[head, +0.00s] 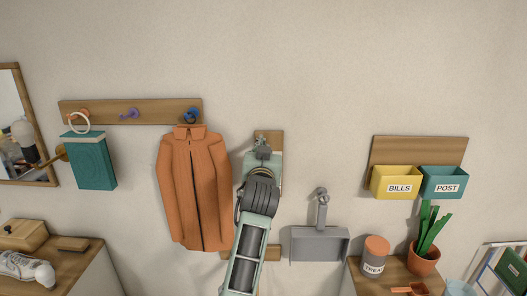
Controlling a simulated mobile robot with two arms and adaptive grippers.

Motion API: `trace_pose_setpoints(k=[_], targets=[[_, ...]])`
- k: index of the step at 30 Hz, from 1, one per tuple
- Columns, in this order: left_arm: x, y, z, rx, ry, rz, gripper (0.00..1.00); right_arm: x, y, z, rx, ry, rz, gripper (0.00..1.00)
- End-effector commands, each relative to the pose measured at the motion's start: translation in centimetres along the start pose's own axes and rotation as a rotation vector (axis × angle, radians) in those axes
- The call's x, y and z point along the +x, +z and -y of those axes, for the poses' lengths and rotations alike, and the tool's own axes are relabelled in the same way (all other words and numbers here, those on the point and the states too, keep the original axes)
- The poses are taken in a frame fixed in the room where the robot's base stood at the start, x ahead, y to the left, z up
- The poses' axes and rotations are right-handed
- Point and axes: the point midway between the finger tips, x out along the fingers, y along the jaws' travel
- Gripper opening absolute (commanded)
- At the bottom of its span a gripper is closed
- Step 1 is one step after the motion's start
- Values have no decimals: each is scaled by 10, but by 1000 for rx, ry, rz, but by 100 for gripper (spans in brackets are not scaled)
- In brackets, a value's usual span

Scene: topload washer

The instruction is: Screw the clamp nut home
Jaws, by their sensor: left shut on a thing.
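My left gripper (262,148) is at the middle of the view, in front of a wooden wall board (275,136). Its arm rises from the bottom edge. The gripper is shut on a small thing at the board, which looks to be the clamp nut. The fingers and wrist mostly hide it, so its thread and how far it is screwed in cannot be made out. My right gripper is not in view.
An orange jacket (192,195) hangs close left of my arm, from a peg rail (105,112). A grey dustpan (320,246) hangs close right. Yellow (385,174) and teal (455,174) letter boxes are further right. The wall above is clear.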

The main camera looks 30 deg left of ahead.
Motion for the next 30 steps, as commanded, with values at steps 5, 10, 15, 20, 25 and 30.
trace_pose_setpoints(k=[5,10,15,20,25,30], targets=[[0,-6,1,58,-2,-14,0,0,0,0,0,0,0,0],[0,-6,1,83,-2,-14,0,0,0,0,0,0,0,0],[0,-6,1,88,-1,-14,0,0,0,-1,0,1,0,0],[0,-7,1,87,-1,-15,0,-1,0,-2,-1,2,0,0],[0,-6,1,87,-1,-13,14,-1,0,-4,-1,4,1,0],[0,-4,0,87,-1,-8,25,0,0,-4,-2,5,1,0]])
